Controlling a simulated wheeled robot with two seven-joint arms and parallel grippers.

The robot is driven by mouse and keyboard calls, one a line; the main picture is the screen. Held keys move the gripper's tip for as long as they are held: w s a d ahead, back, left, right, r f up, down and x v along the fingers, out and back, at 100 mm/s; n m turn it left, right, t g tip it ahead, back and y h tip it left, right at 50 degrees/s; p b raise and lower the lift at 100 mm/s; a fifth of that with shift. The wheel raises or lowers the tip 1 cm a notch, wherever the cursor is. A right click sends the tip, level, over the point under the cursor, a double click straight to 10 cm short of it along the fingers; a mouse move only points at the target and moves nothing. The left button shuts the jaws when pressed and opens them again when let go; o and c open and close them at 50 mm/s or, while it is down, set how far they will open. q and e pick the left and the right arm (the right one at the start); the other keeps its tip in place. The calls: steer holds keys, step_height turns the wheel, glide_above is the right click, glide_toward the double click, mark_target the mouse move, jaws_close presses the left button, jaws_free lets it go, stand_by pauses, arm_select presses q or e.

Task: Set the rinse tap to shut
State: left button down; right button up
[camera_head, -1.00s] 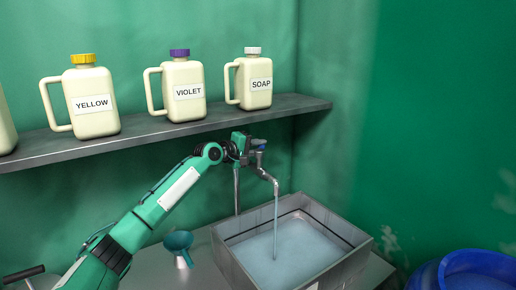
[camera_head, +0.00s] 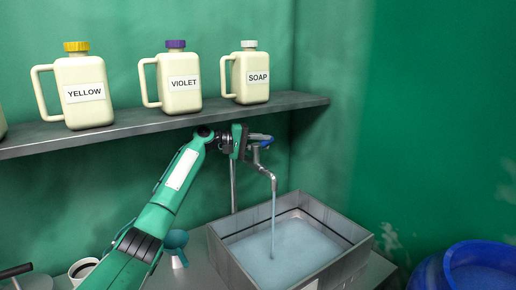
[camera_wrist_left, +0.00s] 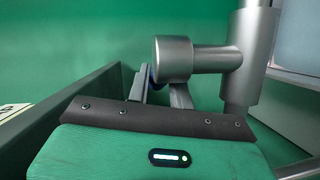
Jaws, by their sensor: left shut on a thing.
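The rinse tap (camera_head: 265,172) is a grey metal pipe with a downturned spout above a grey metal basin (camera_head: 345,262). A stream of water (camera_head: 273,220) runs from the spout into the basin. The tap's blue handle (camera_head: 264,144) shows at the top, partly hidden by my left gripper (camera_head: 255,138). My left gripper is shut on the handle. In the left wrist view, the grey tap body (camera_wrist_left: 205,60) stands just beyond the gripper, and only a sliver of blue shows between the fingers. My right gripper is not in view.
A metal shelf (camera_head: 150,129) above my arm carries several cream jugs, including yellow (camera_head: 85,105), violet (camera_head: 184,96) and soap (camera_head: 257,88). A teal funnel (camera_head: 175,242) and a white cup (camera_head: 83,268) stand near my arm. A blue drum (camera_head: 475,265) is at lower right.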

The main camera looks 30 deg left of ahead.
arm_select(q)
steer(key=m+g+h, duration=0.1)
steer(key=d+m+g+h, duration=0.1)
steer(key=g, duration=0.1)
steer(key=shift+w+d+m+h, duration=0.1)
steer(key=shift+m+h, duration=0.3)
steer(key=shift+d+m+g+p, duration=0.15)
steer(key=shift+m+g+p, duration=0.15)
steer(key=shift+g, duration=0.1)
steer(key=shift+h, duration=0.3)
steer(key=c, duration=1.3)
jaws_free()
steer(key=shift+o, duration=0.2)
